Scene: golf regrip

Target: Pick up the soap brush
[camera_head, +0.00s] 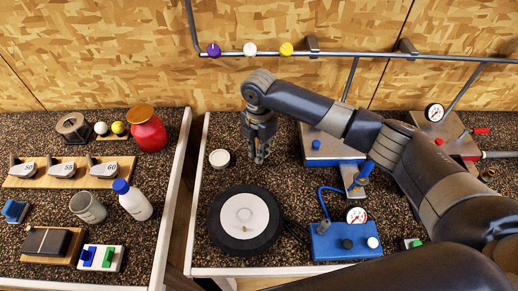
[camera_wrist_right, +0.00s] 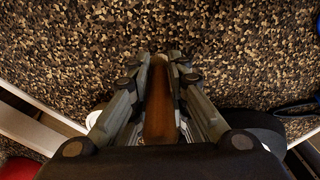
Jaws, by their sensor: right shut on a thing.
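My right gripper (camera_head: 259,156) is low over the right-hand counter, between the white round lid and the blue-grey vise. In the right wrist view its fingers (camera_wrist_right: 162,62) are shut on a long brown handle (camera_wrist_right: 160,105) that lies between them. The handle may be the soap brush's, but its bristle end is hidden, so I cannot tell for sure. In the head view the gripper hides this thing. I cannot tell whether it touches the counter. A small blue object (camera_head: 15,211) lies at the far left; I cannot make out what it is. My left gripper is not in view.
A black disc with a white centre (camera_head: 244,220) stands in front of the gripper. The blue-grey vise (camera_head: 330,149) and a blue box with a gauge (camera_head: 345,240) are to its right. A gap separates the left counter (camera_head: 150,168), holding bottles and club heads.

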